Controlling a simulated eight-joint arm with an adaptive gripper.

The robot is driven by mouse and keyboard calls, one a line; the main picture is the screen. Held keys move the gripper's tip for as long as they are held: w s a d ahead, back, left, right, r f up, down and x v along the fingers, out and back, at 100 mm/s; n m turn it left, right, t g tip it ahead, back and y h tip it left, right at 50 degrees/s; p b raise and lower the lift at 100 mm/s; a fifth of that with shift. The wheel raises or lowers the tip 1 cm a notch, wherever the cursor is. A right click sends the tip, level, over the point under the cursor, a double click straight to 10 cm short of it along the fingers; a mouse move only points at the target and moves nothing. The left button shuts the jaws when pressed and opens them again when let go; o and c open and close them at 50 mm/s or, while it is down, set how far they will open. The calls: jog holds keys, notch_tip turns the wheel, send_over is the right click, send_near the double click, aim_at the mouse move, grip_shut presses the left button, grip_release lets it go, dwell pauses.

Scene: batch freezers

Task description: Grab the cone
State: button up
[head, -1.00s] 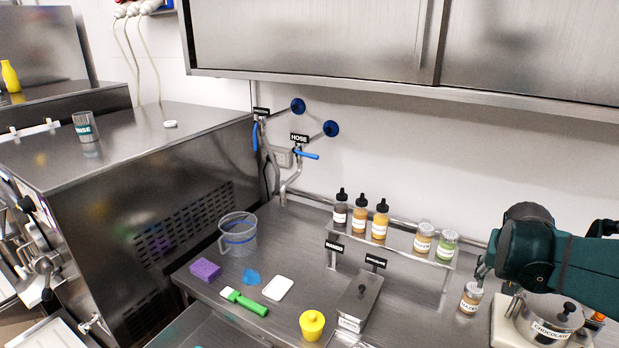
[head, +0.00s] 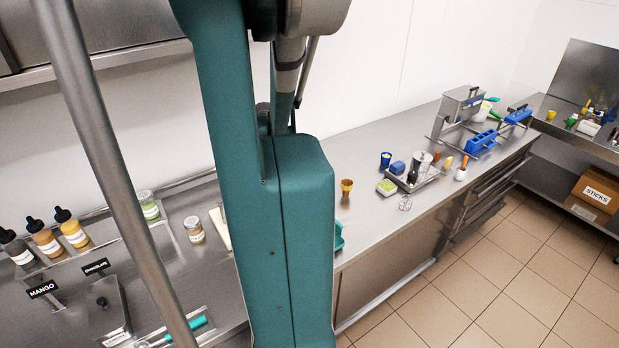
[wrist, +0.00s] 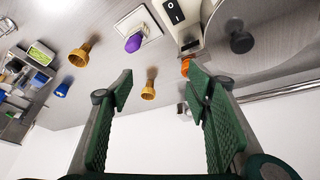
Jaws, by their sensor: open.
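A tan wafer cone (wrist: 149,84) stands on the steel counter in the wrist view, between my fingertips in the picture but beyond them. A second, similar cone (wrist: 80,55) stands to its left. In the head view one tan cone (head: 346,187) shows on the counter just right of my arm; which of the two it is I cannot tell. My gripper (wrist: 162,90) is open and empty, with its green ridged pads apart and no cone touching them. In the head view my gripper is hidden behind my arm.
A tray (head: 412,180) with containers stands farther right. Bottles (head: 75,232) and a jar (head: 194,229) are on the left. The counter around the cones is mostly clear.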

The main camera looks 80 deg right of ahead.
jog(key=s+d+f+m, duration=0.2)
jog(key=s+d+f, duration=0.2)
jog(key=s+d, duration=0.55)
jog(key=m, duration=0.2)
send_near(347, 183)
jog(key=shift+w+a+g+y, duration=0.3)
jog(key=shift+w+a+g, duration=0.05)
jog(key=shift+a+g, duration=0.1)
jog(key=shift+x, duration=1.3)
jog(key=shift+p+x, duration=0.3)
jog(key=shift+x, duration=2.3)
